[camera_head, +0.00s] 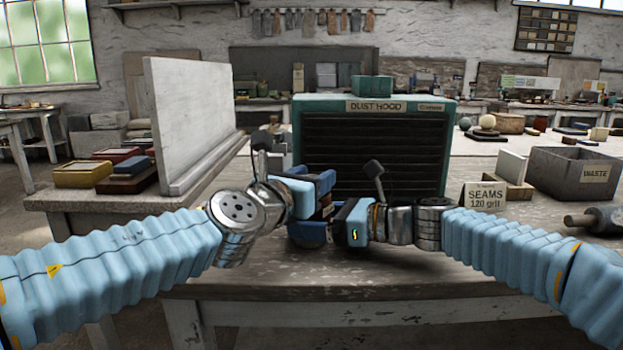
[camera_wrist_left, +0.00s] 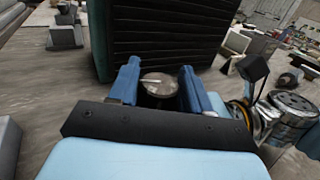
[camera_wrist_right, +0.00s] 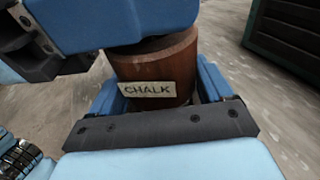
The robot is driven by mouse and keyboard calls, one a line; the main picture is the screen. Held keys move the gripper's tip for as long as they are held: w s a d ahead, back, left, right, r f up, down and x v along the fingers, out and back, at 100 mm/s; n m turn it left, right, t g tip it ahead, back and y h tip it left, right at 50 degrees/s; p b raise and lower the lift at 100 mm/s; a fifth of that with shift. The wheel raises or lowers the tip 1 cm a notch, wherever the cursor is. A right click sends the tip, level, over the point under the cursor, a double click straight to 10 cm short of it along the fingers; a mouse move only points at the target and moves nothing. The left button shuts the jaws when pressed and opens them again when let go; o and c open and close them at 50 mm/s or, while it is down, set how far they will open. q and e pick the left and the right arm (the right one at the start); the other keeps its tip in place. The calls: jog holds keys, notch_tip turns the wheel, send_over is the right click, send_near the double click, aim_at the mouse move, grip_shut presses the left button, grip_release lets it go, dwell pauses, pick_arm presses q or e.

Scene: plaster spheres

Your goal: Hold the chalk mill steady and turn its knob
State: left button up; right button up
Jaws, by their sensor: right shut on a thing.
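The chalk mill (camera_head: 326,210) is a brown upright cylinder, mostly hidden between my grippers in the head view. Its "CHALK" label shows in the right wrist view (camera_wrist_right: 150,89). My right gripper (camera_head: 310,232) is shut on the mill's body, a finger on each side. My left gripper (camera_head: 323,184) is above it at the mill's top. In the left wrist view, the round grey knob (camera_wrist_left: 160,86) with a pale mark lies between the left fingers, which look parted and close to its sides. I cannot see clear contact there.
A dust hood (camera_head: 375,150) stands right behind the mill. A white panel (camera_head: 190,120) and stacked boxes (camera_head: 85,174) are at left. A "SEAMS" sign (camera_head: 484,196), a grey waste bin (camera_head: 572,174) and a dark roller (camera_head: 598,220) are at right. The bench front is clear.

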pick_arm(q)
jog(key=o, duration=0.3)
jog(key=shift+s, duration=0.1)
jog(key=v, duration=1.1)
jog(key=shift+s+a, duration=0.2)
jog(key=shift+s, duration=0.15)
jog(key=shift+c, duration=0.2)
